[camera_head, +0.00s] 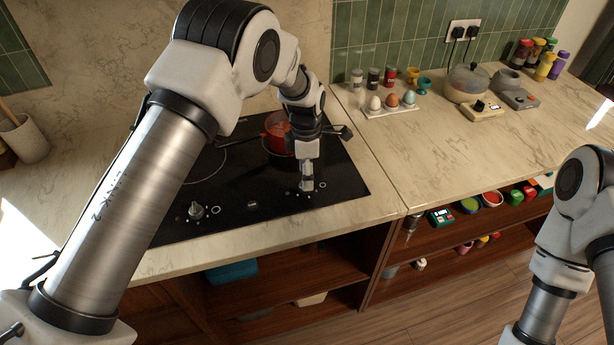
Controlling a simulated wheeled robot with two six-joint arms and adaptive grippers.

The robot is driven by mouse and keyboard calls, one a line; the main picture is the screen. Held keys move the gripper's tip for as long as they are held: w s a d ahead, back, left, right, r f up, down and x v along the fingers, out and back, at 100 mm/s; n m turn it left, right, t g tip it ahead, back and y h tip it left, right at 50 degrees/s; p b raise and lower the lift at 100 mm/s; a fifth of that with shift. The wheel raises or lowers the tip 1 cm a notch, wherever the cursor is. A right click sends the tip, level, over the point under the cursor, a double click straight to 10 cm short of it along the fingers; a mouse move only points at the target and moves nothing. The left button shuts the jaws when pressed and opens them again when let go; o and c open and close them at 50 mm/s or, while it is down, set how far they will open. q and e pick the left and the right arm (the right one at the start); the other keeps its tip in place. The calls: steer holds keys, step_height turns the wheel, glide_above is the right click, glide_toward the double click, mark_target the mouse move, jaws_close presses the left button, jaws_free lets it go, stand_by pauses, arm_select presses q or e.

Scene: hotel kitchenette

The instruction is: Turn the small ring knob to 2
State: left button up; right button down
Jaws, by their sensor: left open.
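The black cooktop (240,212) is set in the marble counter. One silver knob (197,210) stands on its front left, with dial marks around it. My left gripper (307,186) points down at the front right of the cooktop, over another set of dial marks. A red pot (277,128) stands on the cooktop behind the gripper, partly hidden by my arm. My right arm shows at the right edge; its gripper is out of view.
A tray with several eggs (391,112) and small jars stand on the counter right of the cooktop. Farther right are a lidded steamer (466,84) and a kitchen scale (518,98). A utensil crock (24,140) stands at the left. Open shelves lie below; the right counter's front is clear.

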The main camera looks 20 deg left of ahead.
arm_select(q)
steer(key=shift+s+f, duration=0.2)
steer(key=shift+f, duration=1)
steer(key=c, duration=1.1)
